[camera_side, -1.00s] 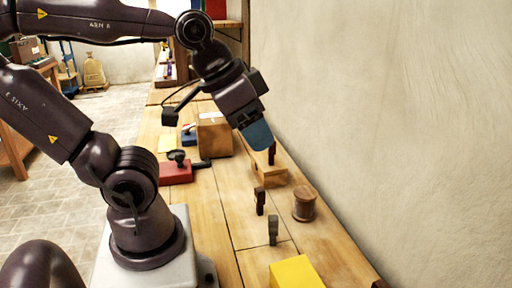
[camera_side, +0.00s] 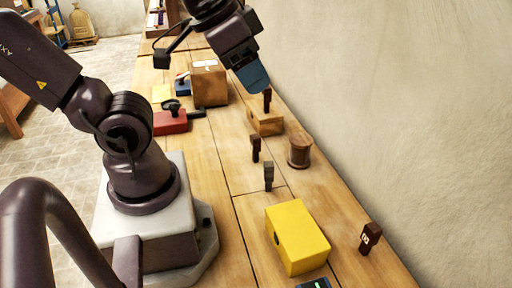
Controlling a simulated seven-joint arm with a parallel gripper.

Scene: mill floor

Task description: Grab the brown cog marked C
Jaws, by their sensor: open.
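Several small upright pieces stand on the bench. A dark brown piece (camera_side: 370,238) at the lower right carries a small white mark that I cannot read clearly. Another dark brown piece (camera_side: 255,148) stands mid-bench, and a third (camera_side: 267,99) is at the wooden block. A grey piece (camera_side: 268,176) stands nearer the camera. I cannot tell which is marked C. My gripper (camera_side: 255,86), with blue fingers, is open above the far part of the bench, by the third brown piece in the picture. The gap between its fingers is hidden from this side.
A wooden block (camera_side: 265,119), a brown spool (camera_side: 300,150) and a yellow box (camera_side: 299,238) stand on the bench. A cardboard box (camera_side: 208,84) and a red block with a black handle (camera_side: 170,122) are farther left. A plain wall (camera_side: 400,90) borders the right.

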